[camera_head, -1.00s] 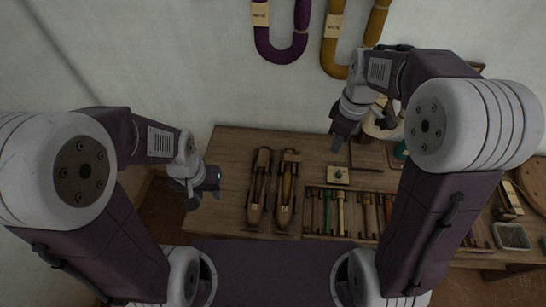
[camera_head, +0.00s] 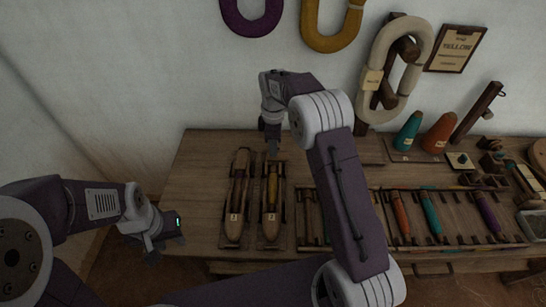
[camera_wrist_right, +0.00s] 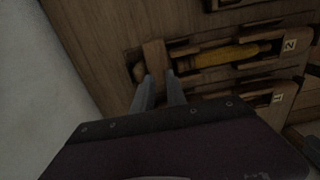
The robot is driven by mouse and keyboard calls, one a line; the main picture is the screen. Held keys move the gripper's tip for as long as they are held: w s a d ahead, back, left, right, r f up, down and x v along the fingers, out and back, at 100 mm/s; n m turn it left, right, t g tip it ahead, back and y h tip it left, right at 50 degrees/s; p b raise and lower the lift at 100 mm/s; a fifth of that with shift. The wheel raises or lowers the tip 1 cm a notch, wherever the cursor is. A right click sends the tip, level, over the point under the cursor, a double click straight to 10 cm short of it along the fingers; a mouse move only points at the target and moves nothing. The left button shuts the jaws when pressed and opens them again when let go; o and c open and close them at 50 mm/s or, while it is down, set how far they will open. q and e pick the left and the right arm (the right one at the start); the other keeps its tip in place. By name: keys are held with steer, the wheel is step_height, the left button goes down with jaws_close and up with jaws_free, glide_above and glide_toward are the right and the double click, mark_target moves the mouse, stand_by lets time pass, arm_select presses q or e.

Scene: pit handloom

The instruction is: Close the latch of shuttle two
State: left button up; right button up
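Shuttle two (camera_head: 270,205) is a long wooden shuttle with a yellow bobbin, lying on the left part of the table beside shuttle one (camera_head: 236,205). In the right wrist view shuttle two (camera_wrist_right: 285,58) carries the label 2, and shuttle one (camera_wrist_right: 262,101) carries the label 1. A light wooden piece (camera_wrist_right: 153,55), apparently the latch, stands out at shuttle two's far end. My right gripper (camera_wrist_right: 161,86) is open, its fingertips apart just short of that piece; contact cannot be told. It also shows in the head view (camera_head: 272,149). My left gripper (camera_head: 166,248) is open and empty, off the table's front left.
A rack with several coloured bobbins (camera_head: 430,213) lies to the right, partly behind my right arm. Thread cones (camera_head: 438,133) and a hanging pale skein (camera_head: 396,55) are at the back. The table (camera_head: 195,180) is bare left of the shuttles.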

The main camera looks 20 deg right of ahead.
arm_select(q)
steer(key=shift+f+b, duration=0.3)
steer(key=shift+f, duration=0.3)
arm_select(e)
step_height(320, 180, down, 4)
steer(key=shift+r, duration=0.25)
jaws_close()
arm_select(q)
steer(key=shift+r, duration=0.1)
